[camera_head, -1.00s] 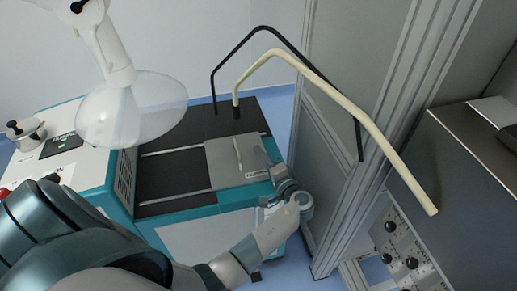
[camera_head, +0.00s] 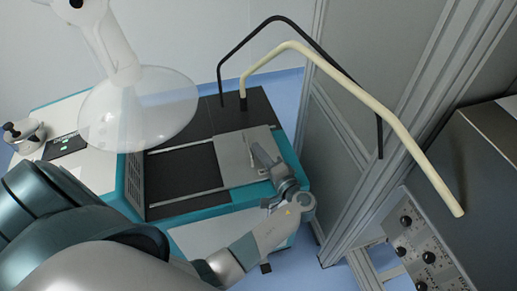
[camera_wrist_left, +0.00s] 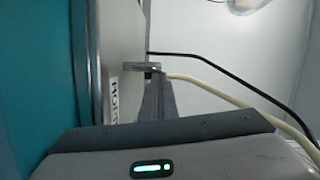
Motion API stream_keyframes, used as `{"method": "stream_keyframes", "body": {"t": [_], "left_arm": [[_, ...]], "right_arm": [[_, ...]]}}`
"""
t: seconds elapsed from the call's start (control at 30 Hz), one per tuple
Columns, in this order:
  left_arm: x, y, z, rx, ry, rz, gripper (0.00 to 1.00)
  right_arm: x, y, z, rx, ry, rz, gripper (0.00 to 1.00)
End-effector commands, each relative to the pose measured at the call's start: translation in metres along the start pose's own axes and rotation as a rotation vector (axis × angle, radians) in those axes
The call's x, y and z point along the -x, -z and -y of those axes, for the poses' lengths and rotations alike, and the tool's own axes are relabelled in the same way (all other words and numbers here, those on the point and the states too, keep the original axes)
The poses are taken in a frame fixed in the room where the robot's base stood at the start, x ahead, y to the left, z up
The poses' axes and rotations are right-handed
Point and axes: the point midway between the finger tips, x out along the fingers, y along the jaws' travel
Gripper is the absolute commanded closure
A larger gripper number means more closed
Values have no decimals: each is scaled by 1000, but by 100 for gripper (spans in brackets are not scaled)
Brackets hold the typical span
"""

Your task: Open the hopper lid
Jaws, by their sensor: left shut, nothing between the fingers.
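The hopper lid (camera_head: 232,164) is a flat light-grey plate lying on two rails across the dark top of a teal-edged machine. It has a thin upright handle (camera_head: 250,143). In the left wrist view the lid (camera_wrist_left: 120,45) is a pale panel with partly hidden lettering, and the handle (camera_wrist_left: 141,67) sticks out from it. My left gripper (camera_head: 259,153) is over the right part of the lid, close beside the handle. Its fingers (camera_wrist_left: 154,82) are shut and empty, with their tips at the handle; I cannot tell whether they touch. My right gripper is not in view.
A black bent tube (camera_head: 272,22) and a cream one (camera_head: 345,82) arch over the machine's back right. A clear dome (camera_head: 140,110) hangs at left.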

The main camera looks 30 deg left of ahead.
Motion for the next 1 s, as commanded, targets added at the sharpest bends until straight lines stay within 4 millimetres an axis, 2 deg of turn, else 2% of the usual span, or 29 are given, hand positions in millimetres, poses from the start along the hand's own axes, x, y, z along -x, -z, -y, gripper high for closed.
{"method": "stream_keyframes", "body": {"t": [0.27,0.47,1.0], "left_arm": [[-2,-6,1,-1,0,0,100],[-8,-32,7,-3,1,3,100],[-42,-167,34,-3,1,1,100]], "right_arm": [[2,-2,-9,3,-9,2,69],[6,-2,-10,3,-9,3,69],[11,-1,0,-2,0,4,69]]}}
